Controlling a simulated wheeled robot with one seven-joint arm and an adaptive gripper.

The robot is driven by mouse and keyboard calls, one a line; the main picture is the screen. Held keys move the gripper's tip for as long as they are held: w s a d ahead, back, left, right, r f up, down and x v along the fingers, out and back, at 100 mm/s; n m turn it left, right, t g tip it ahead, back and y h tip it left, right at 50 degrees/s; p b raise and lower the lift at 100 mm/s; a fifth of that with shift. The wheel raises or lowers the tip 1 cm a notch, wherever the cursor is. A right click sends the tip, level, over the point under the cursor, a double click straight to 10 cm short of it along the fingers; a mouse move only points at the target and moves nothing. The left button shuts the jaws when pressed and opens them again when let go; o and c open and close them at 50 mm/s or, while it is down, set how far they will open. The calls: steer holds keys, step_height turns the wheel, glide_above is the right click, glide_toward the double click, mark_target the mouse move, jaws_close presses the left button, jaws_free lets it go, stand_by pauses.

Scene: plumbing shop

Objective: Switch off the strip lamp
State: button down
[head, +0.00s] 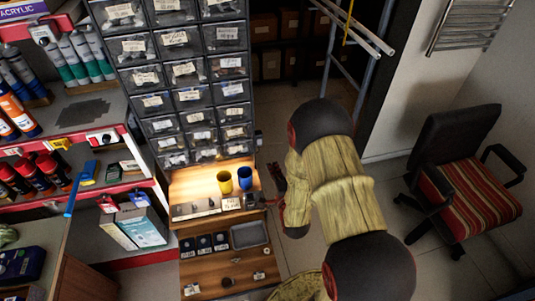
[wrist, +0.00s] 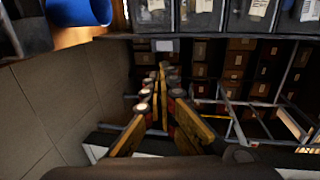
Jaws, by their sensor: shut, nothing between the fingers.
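The strip lamp itself does not show clearly. A warm glow falls on the wooden shelf (head: 190,188) under the drawer cabinet (head: 187,85). A small grey fitting (head: 257,138) sits at the cabinet's lower right edge; I cannot tell whether it is the lamp's switch. In the wrist view a small pale plate (wrist: 166,45) shows just beyond the fingertips, under the drawers' edge. My gripper (head: 272,170) is shut and empty, to the right of the shelf and cups. Its fingers also show in the wrist view (wrist: 163,70), pointing toward the cabinet edge.
A yellow cup (head: 224,183) and a blue cup (head: 244,178) stand on the shelf close to my gripper. A striped office chair (head: 462,190) is at right. A metal rack (head: 350,60) stands behind. Floor (head: 395,195) is open between arm and chair.

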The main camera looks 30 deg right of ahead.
steer(key=b, duration=0.3)
glide_toward(262, 140)
steer(key=w, duration=0.1)
steer(key=w+d+f, duration=0.1)
steer(key=w, duration=0.1)
steer(key=w+f, duration=0.1)
steer(key=shift+w+d+f, duration=0.2)
steer(key=shift+w+d, duration=0.2)
steer(key=shift+w+d+r, duration=0.15)
steer(key=shift+w, duration=0.4)
steer(key=shift+w+d+r, duration=0.1)
steer(key=shift+w+r, duration=0.15)
steer(key=shift+w, duration=0.15)
